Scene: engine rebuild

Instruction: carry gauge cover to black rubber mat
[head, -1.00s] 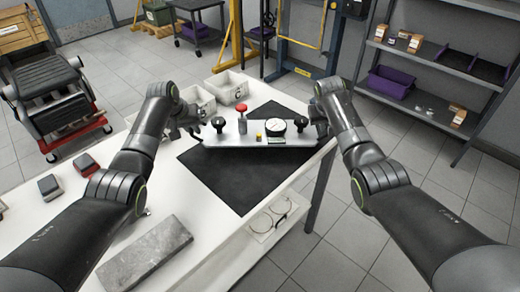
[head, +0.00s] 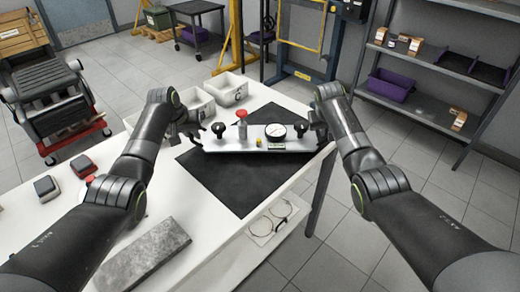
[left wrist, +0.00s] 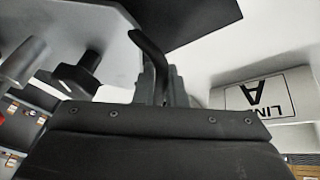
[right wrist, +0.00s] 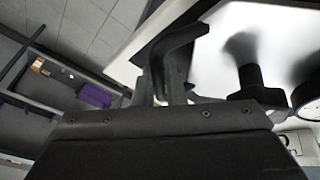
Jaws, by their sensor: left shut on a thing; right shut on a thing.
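The gauge cover (head: 225,144) is a long silver plate with black knobs, a red-topped part and a round white gauge (head: 276,131). It lies over the far part of the black rubber mat (head: 237,186) on the white table. I cannot tell whether it touches the mat. My left gripper (head: 196,136) is shut on the cover's left end. My right gripper (head: 321,134) is shut on its right end. The left wrist view shows a black knob (left wrist: 78,75) beside the finger; the right wrist view shows the other knob (right wrist: 253,80). The fingertip contacts are partly hidden.
White bins (head: 229,87) stand behind the cover at the back of the table. A grey slab (head: 143,254) lies at the front, and small blocks (head: 82,165) lie at the left. The table's right edge is close to my right gripper.

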